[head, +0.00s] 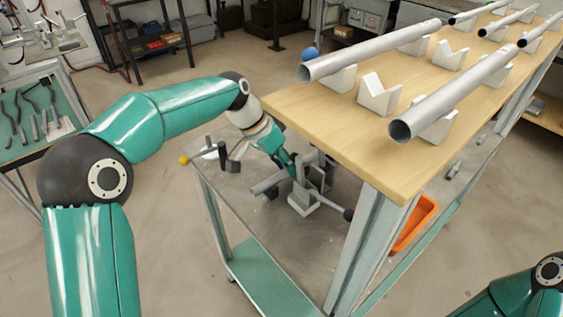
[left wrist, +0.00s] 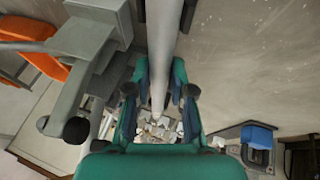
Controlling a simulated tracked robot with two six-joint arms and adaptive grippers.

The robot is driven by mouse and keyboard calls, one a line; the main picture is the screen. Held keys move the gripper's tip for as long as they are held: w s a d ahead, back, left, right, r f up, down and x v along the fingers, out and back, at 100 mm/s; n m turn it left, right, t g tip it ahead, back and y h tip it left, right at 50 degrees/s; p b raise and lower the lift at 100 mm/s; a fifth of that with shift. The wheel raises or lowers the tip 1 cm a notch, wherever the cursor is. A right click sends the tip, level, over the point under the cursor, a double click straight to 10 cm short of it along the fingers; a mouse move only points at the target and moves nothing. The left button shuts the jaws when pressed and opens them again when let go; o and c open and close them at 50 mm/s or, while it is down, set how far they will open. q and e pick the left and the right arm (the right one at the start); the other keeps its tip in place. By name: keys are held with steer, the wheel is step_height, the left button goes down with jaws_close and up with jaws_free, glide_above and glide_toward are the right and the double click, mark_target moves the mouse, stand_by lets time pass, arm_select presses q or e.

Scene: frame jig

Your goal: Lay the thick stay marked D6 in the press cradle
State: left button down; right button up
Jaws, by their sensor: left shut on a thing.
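My left gripper (head: 292,172) reaches down beside the wooden table, over the grey bench below. In the left wrist view its fingers (left wrist: 160,95) are shut on a grey round stay (left wrist: 163,45), which runs away between them. In the head view part of a grey tube (head: 266,184) shows left of the fingers. I cannot read any D6 mark. A grey metal fixture (head: 303,203), which looks like the press with its cradle, stands right at the gripper; it also shows at the left in the left wrist view (left wrist: 90,65). The arm hides part of it. My right gripper is out of view.
The wooden table (head: 320,120) carries several long silver tubes (head: 450,95) on pale V-blocks (head: 380,95); its edge is close to my left arm. An orange bin (head: 413,225) sits beneath. A tool board (head: 40,110) stands at left. The floor between is clear.

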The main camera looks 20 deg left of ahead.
arm_select(q)
steer(key=c, duration=0.9)
jaws_free()
steer(key=shift+c, duration=0.2)
steer(key=v, duration=1.2)
steer(key=shift+f, duration=0.1)
